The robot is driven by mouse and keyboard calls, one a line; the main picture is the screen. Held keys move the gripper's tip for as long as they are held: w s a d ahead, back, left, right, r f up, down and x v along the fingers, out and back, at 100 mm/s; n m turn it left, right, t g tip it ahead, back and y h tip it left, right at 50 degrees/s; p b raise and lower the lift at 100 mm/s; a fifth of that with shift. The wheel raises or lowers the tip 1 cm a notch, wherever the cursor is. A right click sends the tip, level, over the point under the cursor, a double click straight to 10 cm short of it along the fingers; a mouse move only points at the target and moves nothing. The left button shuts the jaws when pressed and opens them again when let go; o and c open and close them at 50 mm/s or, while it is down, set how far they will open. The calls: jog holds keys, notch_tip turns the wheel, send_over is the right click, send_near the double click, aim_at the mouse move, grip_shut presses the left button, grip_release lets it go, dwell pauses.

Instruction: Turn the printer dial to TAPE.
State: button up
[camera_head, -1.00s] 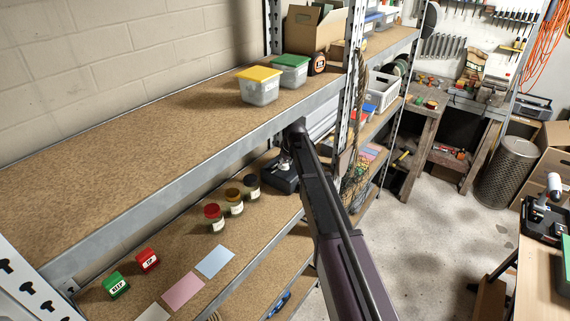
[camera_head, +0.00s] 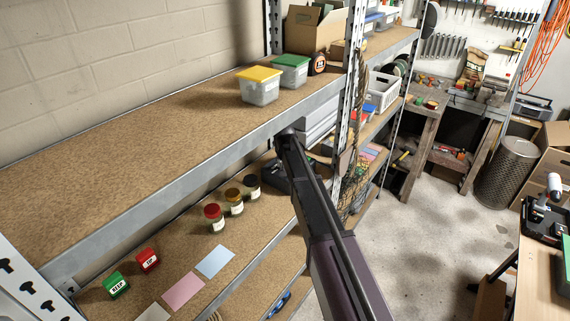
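A dark, boxy device (camera_head: 274,177) stands at the back of the lower shelf, beside the jars. It may be the printer, but my arm covers much of it. I cannot make out a dial or any TAPE mark on it. My arm (camera_head: 318,205) reaches in from the lower right, and its far end is just under the front edge of the upper shelf, over the device. My gripper is behind the arm's end and too hidden to make out, so I cannot see whether it touches the device.
Three lidded jars (camera_head: 234,206) stand left of the device. Coloured cards (camera_head: 184,291), a red box (camera_head: 148,260) and a green box (camera_head: 116,285) lie nearer. A metal post (camera_head: 350,100) and grey drawers (camera_head: 319,124) stand right.

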jog(key=shift+s+m+h, duration=0.1)
jog(key=shift+m+h, duration=0.2)
jog(key=shift+m, duration=0.5)
jog(key=o, duration=1.2)
jog(key=shift+f, duration=0.15)
jog(key=shift+c, duration=0.2)
jog(key=shift+n, duration=0.4)
